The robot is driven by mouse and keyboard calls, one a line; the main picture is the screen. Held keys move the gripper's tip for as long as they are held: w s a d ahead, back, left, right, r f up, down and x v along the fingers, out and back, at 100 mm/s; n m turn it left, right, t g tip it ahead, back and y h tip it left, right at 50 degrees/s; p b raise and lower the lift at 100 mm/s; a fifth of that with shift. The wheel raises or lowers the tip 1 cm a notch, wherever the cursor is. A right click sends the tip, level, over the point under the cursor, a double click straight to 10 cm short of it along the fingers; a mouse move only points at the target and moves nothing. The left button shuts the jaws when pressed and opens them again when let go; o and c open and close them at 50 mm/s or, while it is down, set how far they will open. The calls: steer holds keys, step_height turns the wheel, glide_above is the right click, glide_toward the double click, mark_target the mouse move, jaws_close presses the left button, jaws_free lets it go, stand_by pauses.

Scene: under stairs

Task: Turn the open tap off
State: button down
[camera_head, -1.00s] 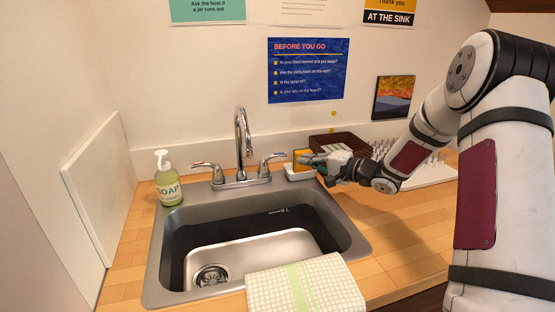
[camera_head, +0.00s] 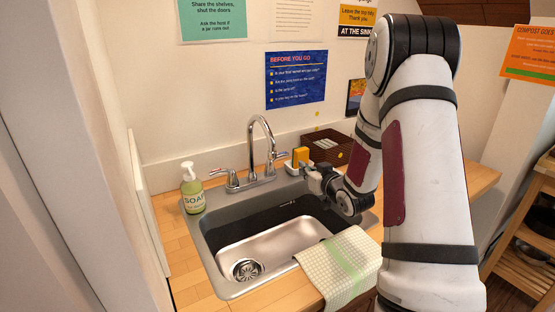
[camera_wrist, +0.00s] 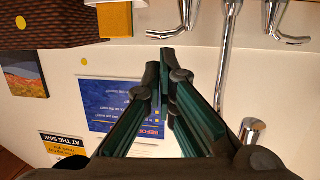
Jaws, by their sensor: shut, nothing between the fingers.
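A chrome tap (camera_head: 258,135) with a tall curved spout stands behind the sink (camera_head: 225,220). Its left handle (camera_head: 223,177) points left and its right handle (camera_head: 277,158) points right. I see no water stream from the spout. My gripper (camera_head: 309,172) is at the sink's back right, right of the right handle and apart from it. In the upside-down wrist view, my gripper (camera_wrist: 165,68) is shut and empty, with its fingertips just below the right handle (camera_wrist: 172,28). The spout (camera_wrist: 225,60) and left handle (camera_wrist: 285,32) show to the right there.
A soap bottle (camera_head: 192,188) stands left of the sink. An orange-yellow sponge (camera_head: 300,156) in a white dish and a brown basket (camera_head: 326,146) are behind my gripper. A checked towel (camera_head: 340,268) hangs over the front edge. My arm hides the counter's right part.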

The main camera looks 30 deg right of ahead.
mark_target(284, 154)
steer(key=x, duration=1.4)
steer(key=shift+a+f, duration=0.1)
steer(key=shift+w, duration=0.1)
steer(key=shift+w+d+f+b, duration=0.1)
steer(key=shift+w+d+b, duration=0.15)
steer(key=shift+w+b, duration=0.4)
steer(key=shift+r, duration=0.25)
